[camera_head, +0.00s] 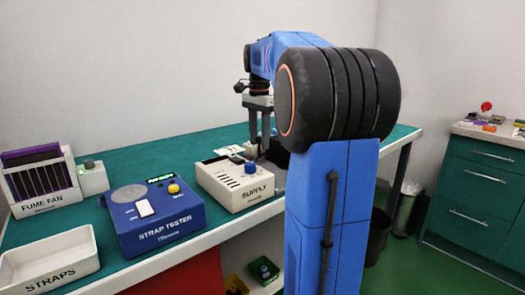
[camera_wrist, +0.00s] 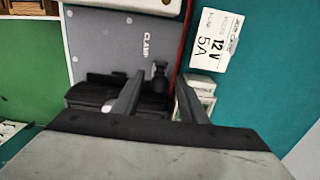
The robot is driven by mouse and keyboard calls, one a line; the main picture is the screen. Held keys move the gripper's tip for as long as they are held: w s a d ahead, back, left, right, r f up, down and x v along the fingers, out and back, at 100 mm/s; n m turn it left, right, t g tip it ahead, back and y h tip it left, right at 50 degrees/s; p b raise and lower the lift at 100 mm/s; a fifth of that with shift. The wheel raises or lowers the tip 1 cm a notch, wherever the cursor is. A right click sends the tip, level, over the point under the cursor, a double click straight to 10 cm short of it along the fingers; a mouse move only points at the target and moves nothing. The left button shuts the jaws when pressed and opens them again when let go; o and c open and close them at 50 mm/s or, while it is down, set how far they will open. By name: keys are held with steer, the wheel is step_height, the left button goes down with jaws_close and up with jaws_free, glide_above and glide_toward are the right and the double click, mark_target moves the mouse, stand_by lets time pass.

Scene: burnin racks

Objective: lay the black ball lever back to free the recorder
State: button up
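The black ball lever (camera_wrist: 160,72) shows in the wrist view as a dark round knob on a short stem, beside a grey plate marked CLAMP (camera_wrist: 115,45). My gripper (camera_wrist: 162,88) is open, its two fingers apart on either side of the knob's lower side in the picture; I cannot tell if they touch it. A dark ribbed block (camera_wrist: 95,92) lies by the plate, partly behind the left finger; I cannot tell if it is the recorder. In the head view my gripper (camera_head: 259,142) points down behind the supply box, and my arm hides much of the clamp area.
A white SUPPLY box (camera_head: 238,186), a blue STRAP TESTER (camera_head: 155,222), a FUME FAN unit (camera_head: 42,182) and a STRAPS tray (camera_head: 50,272) stand on the green bench (camera_head: 120,165). A 12 V 5 A card (camera_wrist: 214,40) lies right of the plate.

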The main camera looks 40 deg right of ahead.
steer(key=shift+c, duration=0.3)
steer(key=c, duration=0.9)
steer(key=shift+a, duration=0.1)
